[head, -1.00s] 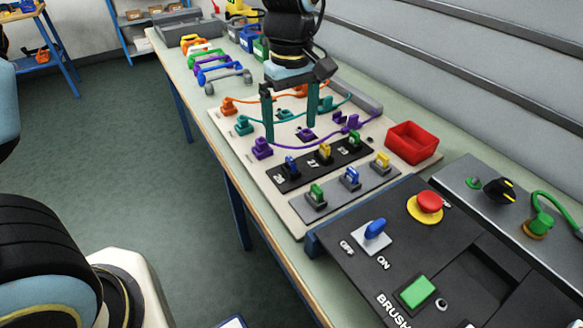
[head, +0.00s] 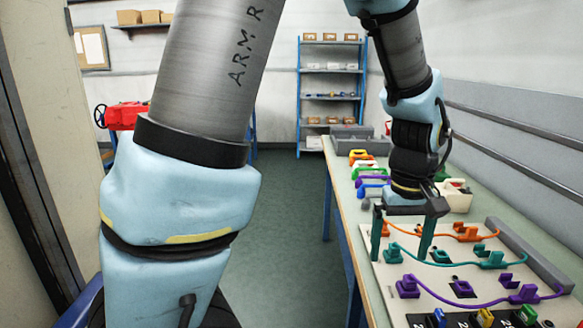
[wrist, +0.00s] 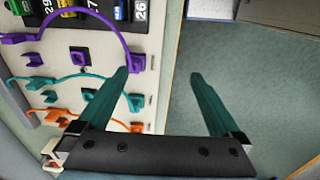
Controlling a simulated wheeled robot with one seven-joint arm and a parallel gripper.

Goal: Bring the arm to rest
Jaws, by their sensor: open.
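My gripper (head: 400,250) hangs at the left edge of the pale connector board, fingers pointing down, open and with nothing between them. In the wrist view my gripper (wrist: 158,78) has its two teal fingers spread wide. One finger overlaps the board edge and the other is seen over the floor. My arm reaches in from the top of the head view, bent downward.
The workbench (head: 343,206) runs along the right wall. Coloured clamp-like items (head: 366,176) and a grey case (head: 352,140) lie farther back on it. A blue shelf rack (head: 331,92) stands at the back. The green floor (head: 290,225) left of the bench is clear.

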